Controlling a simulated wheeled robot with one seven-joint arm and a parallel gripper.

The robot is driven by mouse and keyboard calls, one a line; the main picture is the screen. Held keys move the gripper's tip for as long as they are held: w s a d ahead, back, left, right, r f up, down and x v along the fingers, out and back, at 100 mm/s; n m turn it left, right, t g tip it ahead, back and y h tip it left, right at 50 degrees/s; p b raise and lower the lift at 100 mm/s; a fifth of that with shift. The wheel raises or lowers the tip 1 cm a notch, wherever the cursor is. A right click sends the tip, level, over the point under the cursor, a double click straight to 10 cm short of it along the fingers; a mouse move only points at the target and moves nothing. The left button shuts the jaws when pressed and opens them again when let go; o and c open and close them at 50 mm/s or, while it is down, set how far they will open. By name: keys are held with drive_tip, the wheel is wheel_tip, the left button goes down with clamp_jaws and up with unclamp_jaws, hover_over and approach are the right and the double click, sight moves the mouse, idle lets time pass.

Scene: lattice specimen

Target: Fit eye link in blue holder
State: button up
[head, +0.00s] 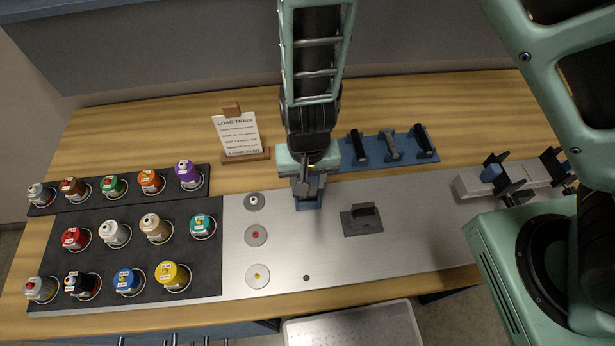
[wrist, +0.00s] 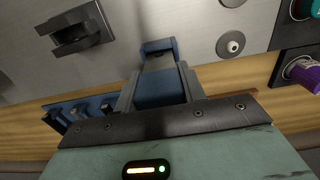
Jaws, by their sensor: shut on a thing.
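My gripper (head: 305,190) is shut on a blue block-like piece (wrist: 160,85), which shows between its two grey fingers in the wrist view. The piece also shows below the gripper in the head view (head: 309,200), low over the back of the metal plate; I cannot tell whether it touches the plate. An eye shape on it cannot be made out. A blue rack (head: 375,162) behind the plate carries two black pieces and a grey one (head: 391,148). I cannot tell which blue thing is the holder.
A dark base with an upright block (head: 362,220) stands on the metal plate (head: 330,260). Round discs (head: 256,236) lie left of it. Black trays at left hold several coloured jars (head: 113,233). A sign (head: 238,136) stands behind. The plate's front middle is mostly clear.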

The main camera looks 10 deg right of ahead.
drive_tip(key=shift+f+b, duration=0.65)
drive_tip(key=shift+f, duration=0.2)
idle(0.7)
drive_tip(key=o, duration=1.5)
drive_tip(key=shift+r, duration=0.15)
drive_tip(key=shift+r+p, duration=2.4)
drive_tip(key=shift+p, duration=0.1)
wheel_tip(320, 180, up, 17)
drive_tip(key=shift+r+b, duration=0.15)
drive_tip(key=shift+b, duration=0.25)
